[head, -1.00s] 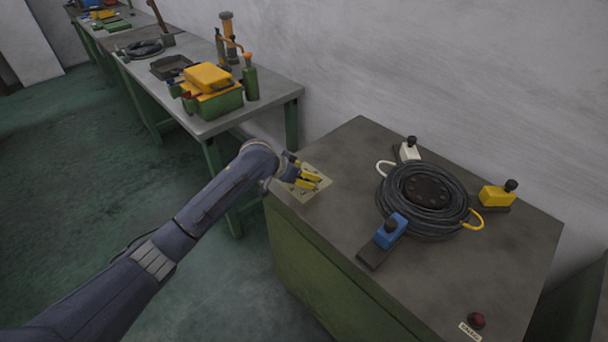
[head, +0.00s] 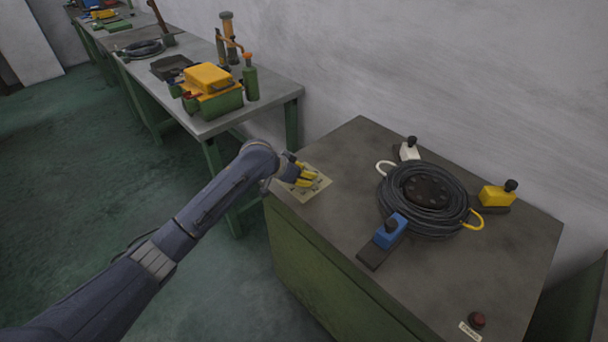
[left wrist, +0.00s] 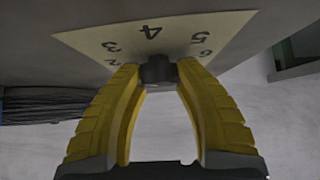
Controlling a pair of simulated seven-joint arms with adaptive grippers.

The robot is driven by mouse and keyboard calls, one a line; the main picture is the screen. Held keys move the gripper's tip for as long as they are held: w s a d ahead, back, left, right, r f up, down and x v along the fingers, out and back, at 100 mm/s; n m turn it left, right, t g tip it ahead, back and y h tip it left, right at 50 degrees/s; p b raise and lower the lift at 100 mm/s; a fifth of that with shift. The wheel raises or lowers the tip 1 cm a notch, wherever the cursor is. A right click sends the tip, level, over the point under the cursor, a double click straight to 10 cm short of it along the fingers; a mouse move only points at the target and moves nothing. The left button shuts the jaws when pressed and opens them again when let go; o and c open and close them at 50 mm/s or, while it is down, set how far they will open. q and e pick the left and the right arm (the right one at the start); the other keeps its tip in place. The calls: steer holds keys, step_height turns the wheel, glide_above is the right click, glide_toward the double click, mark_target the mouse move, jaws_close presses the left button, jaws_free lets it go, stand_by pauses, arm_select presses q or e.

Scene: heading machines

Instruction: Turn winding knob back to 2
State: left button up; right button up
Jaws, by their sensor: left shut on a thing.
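The winding knob (left wrist: 157,71) is a small dark knob on a cream dial plate (left wrist: 225,32). In the left wrist view the plate shows 3, 4, 5 and 6, with a partly hidden mark beside the 3 that looks like a 2. My left gripper (left wrist: 158,76) has its yellow fingertips shut on the knob from both sides. I cannot tell which number the knob points to. In the head view the plate (head: 320,184) lies at the left corner of the green machine's top, and my left gripper (head: 309,178) hides the knob. My right gripper is out of view.
A black cable coil (head: 427,200) lies on the machine top (head: 345,235) among blue (head: 391,231), white (head: 409,151) and yellow (head: 497,195) blocks. A red button (head: 477,320) is near the front. A workbench (head: 270,97) stands behind. The top between plate and coil is clear.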

arm_select(q)
steer(key=shift+o, duration=0.2)
steer(key=n+t+y, duration=0.2)
steer(key=n, duration=0.2)
steer(key=shift+d+y, duration=0.1)
steer(key=shift+y, duration=0.3)
steer(key=shift+n+t+y, duration=0.4)
steer(key=shift+n+y, duration=1.3)
steer(key=shift+n, duration=0.7)
steer(key=o, duration=1.2)
steer(key=shift+r, duration=0.1)
step_height(320, 180, up, 10)
steer(key=shift+f, duration=0.15)
